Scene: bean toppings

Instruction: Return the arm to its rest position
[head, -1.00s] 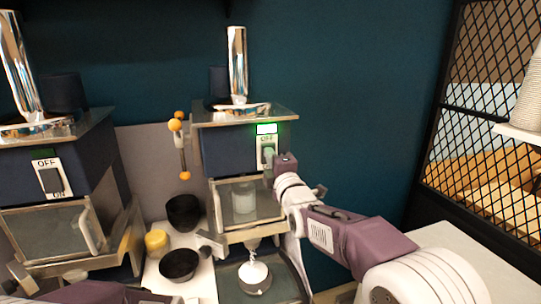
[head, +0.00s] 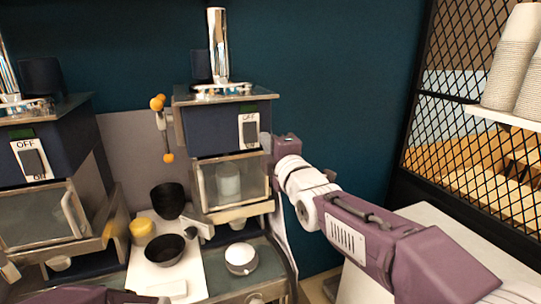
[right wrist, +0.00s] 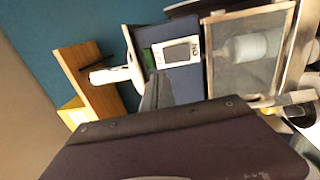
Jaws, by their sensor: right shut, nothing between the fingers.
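My right arm reaches in from the lower right in the head view. Its gripper (head: 266,143) is shut and empty, just right of the OFF switch (head: 249,131) on the right-hand dispenser (head: 228,130), apparently clear of it. The dispenser's small display is dark. Below its spout a cup with white contents (head: 241,258) stands on the machine's base. In the right wrist view the switch panel (right wrist: 178,52) shows beyond my dark wrist. My left gripper is not in view; only a purple part of my left arm shows at the bottom left.
A second dispenser (head: 50,150) stands at the left. Between them a white board (head: 190,270) holds black bowls (head: 166,249) and a yellow cup (head: 142,230). A black mesh partition (head: 430,130) and stacked cups (head: 510,60) are at the right, above a pale counter (head: 355,285).

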